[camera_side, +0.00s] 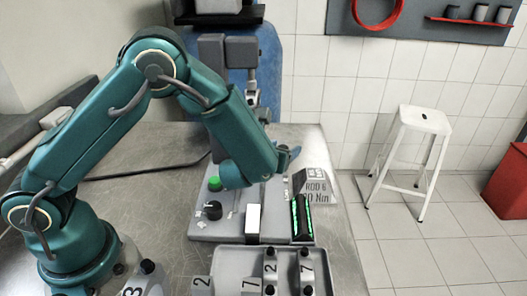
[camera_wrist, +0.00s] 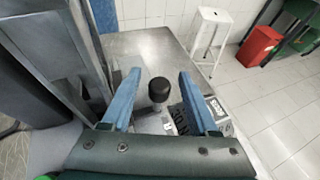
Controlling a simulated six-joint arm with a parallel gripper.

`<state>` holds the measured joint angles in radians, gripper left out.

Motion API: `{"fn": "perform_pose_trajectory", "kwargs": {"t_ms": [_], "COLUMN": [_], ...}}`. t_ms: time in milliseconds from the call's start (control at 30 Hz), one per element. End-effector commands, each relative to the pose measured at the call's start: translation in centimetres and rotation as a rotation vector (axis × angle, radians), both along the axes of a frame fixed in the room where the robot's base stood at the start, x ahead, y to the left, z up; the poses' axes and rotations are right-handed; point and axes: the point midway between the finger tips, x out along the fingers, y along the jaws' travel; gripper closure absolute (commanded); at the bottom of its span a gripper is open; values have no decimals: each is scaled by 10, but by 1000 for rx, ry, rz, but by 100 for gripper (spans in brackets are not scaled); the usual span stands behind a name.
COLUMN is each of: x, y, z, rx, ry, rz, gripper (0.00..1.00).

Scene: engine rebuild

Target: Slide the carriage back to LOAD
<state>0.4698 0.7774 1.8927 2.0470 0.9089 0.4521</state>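My gripper (camera_wrist: 160,75) is open, its two blue fingers apart, one on each side of a black round knob (camera_wrist: 158,89) in the wrist view. I cannot tell whether either finger touches the knob. In the side view my gripper (camera_side: 290,154) reaches over the back of the grey control base, and its far side hides the knob. The knob seems to be the carriage's handle; the carriage itself and any LOAD mark cannot be made out.
The grey base carries a green button (camera_side: 214,184), a black dial (camera_side: 213,210), a white block (camera_side: 253,220) and a green-lit display (camera_side: 301,218). A numbered grey tray (camera_side: 230,256) lies in front. A blue-and-grey machine (camera_side: 228,60) stands behind. A white stool (camera_side: 420,122) is beyond the table.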

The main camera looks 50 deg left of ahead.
Motion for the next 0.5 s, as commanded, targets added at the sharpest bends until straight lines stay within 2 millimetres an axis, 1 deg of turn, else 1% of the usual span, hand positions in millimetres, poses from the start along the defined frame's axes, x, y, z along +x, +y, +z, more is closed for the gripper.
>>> {"fn": "perform_pose_trajectory", "kwargs": {"t_ms": [33,67,100,133,167,500], "x": [0,0,0,0,0,0], "y": [0,0,0,0,0,0], "z": [0,0,0,0,0,0], "rx": [0,0,0,0,0,1], "ry": [0,0,0,0,0,-1], "rz": [0,0,0,0,0,1], "gripper": [58,70,85,97,100,100]}}
